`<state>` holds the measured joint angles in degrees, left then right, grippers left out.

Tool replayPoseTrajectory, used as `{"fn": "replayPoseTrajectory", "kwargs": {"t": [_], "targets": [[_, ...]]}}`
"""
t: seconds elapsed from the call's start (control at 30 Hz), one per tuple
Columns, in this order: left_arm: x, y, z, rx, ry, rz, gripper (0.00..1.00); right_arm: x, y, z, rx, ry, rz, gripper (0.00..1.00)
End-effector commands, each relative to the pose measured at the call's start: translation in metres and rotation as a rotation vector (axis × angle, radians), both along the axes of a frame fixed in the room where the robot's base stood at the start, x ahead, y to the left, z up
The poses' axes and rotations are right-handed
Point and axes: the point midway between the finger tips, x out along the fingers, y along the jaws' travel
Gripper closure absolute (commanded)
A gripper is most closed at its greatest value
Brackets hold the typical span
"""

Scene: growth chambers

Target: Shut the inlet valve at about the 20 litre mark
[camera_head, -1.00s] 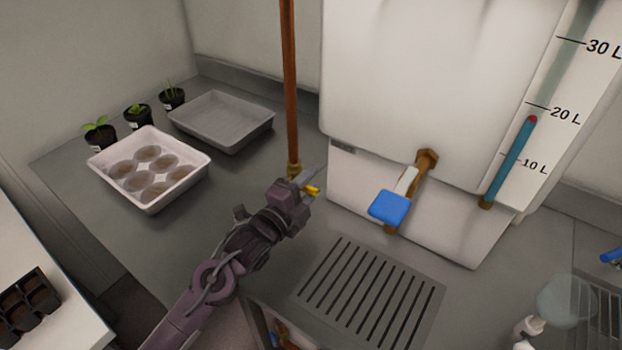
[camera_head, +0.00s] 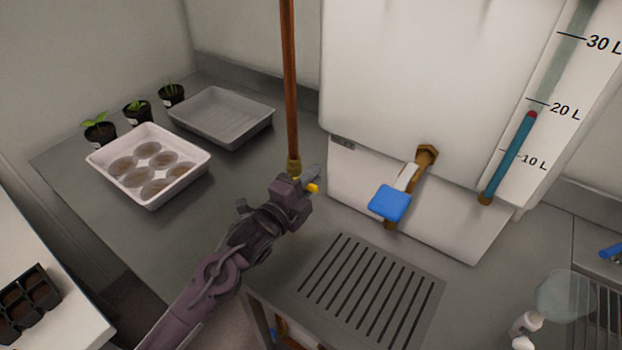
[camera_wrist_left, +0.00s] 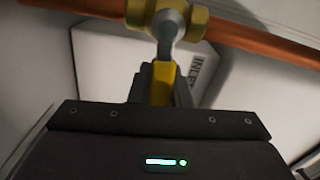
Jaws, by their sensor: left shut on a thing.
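The inlet valve's yellow lever (camera_head: 313,187) sits at the foot of a copper pipe (camera_head: 291,90). In the left wrist view, my left gripper (camera_wrist_left: 158,88) is shut on the yellow lever (camera_wrist_left: 161,72), below the brass valve body (camera_wrist_left: 165,14). The lever looks crosswise to the pipe there. In the head view my left gripper (camera_head: 303,186) partly hides the valve. The tank's (camera_head: 425,80) level gauge shows a blue column (camera_head: 510,158) with a red top (camera_head: 532,114), a little below the 20 L mark (camera_head: 537,101). My right gripper is not in view.
A blue-handled tap (camera_head: 390,203) juts from the tank front, right of my gripper. A slotted drain (camera_head: 373,295) lies below it. A white tray of round pots (camera_head: 150,201), a grey tray (camera_head: 222,140) and small potted plants stand left.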

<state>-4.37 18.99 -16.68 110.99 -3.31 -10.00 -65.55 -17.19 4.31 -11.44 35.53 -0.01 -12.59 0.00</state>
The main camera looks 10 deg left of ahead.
Motion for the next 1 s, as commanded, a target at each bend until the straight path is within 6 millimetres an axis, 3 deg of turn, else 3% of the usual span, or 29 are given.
{"fn": "replayPoseTrajectory", "kwargs": {"t": [0.2, 0.43, 0.47, 0.6, 1.0], "targets": [[-0.0001, -0.0005, -0.0094, 0.128, -0.052, -0.001, 1.00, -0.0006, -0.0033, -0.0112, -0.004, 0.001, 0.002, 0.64], [-0.0001, -0.0003, -0.0086, 0.131, -0.052, 0.000, 1.00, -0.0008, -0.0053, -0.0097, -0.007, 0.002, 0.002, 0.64], [-0.0001, -0.0003, -0.0087, 0.131, -0.052, 0.000, 0.80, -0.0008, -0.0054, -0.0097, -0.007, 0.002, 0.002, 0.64], [-0.0001, -0.0003, -0.0085, 0.130, -0.052, 0.000, 0.62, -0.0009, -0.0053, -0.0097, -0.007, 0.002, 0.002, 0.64], [-0.0087, 0.0037, -0.0106, 0.129, -0.051, 0.001, 0.61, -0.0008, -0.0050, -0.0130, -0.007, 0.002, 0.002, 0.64]]}}
